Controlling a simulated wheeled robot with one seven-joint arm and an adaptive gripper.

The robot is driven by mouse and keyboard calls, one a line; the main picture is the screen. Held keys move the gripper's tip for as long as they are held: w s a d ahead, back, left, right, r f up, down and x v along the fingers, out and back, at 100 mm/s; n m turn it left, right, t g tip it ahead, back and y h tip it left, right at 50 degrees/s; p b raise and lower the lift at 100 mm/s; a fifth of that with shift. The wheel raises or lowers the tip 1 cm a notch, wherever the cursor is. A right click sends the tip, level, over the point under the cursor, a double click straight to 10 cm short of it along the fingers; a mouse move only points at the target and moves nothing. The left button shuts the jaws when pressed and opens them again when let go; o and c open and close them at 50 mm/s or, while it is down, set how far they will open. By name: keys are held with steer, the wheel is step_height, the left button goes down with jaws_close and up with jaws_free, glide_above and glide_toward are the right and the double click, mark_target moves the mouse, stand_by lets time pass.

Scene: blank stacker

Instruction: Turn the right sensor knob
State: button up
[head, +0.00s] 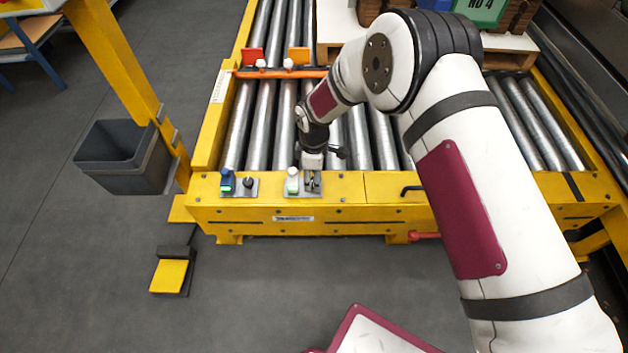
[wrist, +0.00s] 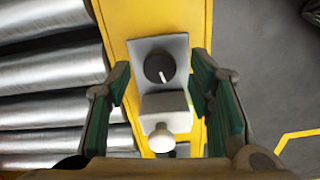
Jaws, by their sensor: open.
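The right sensor knob is a round black dial (wrist: 158,68) with a white pointer mark, on a grey plate (wrist: 176,45) fixed to the yellow frame. In the wrist view its mark points toward the bottom of the picture. On the same plate is a pale box (wrist: 168,103) with a white rounded head (wrist: 161,138). My gripper (wrist: 160,75) is open, with one green-padded finger on each side of the knob and clear gaps to both. In the head view my gripper (head: 312,180) is over the right plate (head: 300,193) and partly hides the knob.
The left sensor plate (head: 240,192) carries a blue box (head: 228,181) and another black knob (head: 248,182). Metal rollers (head: 262,120) lie behind the yellow frame (head: 350,215). A black handle (head: 411,190) is to the right. A grey bin (head: 120,165) hangs at left.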

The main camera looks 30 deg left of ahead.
steer(key=shift+f, duration=0.6)
jaws_close()
